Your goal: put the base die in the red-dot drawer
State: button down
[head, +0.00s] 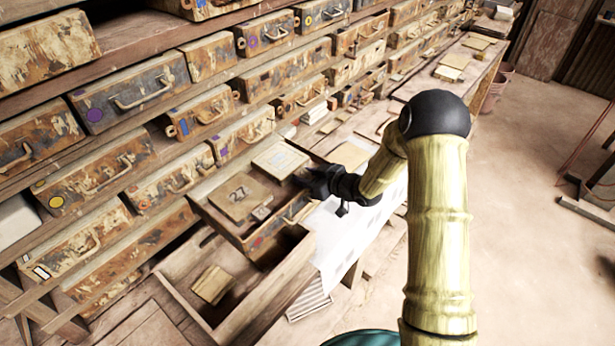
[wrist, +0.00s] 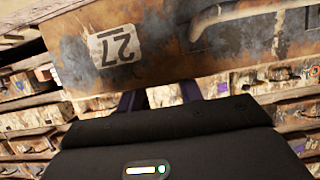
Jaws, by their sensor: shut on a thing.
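An open drawer (head: 278,236) with a reddish mark on its front stands out from the rack. A tan block (head: 238,196) marked 27 lies in it at the left. A pale square block (head: 280,159), which looks like the base die, is at its right side. My gripper (head: 312,181) is at this block's near corner, over the drawer front, and appears shut on it. The wrist view shows a rusty drawer front (wrist: 170,50) with an upside-down 27 label and a handle. My fingers (wrist: 160,97) pass its edge; their tips and the hold are hidden.
A lower wooden drawer (head: 178,287) is also open, with a small tan block (head: 212,284) inside. Rows of rusty drawers with coloured dots fill the rack. A white sheet (head: 345,232) and several tiles lie on the bench. The floor at right is mostly clear.

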jog(key=shift+s+d+f, duration=0.15)
jog(key=shift+s+f, duration=0.15)
jog(key=shift+f, duration=0.45)
jog(key=c, duration=0.9)
grip_release()
jog(key=shift+f, duration=0.1)
jog(key=shift+o, duration=0.3)
jog(key=shift+w+d, duration=0.1)
jog(key=shift+f, duration=0.1)
jog(key=shift+d+b, duration=0.1)
jog(key=shift+b, duration=0.25)
jog(key=shift+d, duration=0.25)
jog(key=r+b+v, duration=0.1)
jog(key=b+v, duration=0.2)
jog(key=v, duration=1.4)
jog(key=shift+w+a+r, duration=0.25)
jog(key=shift+r, duration=0.15)
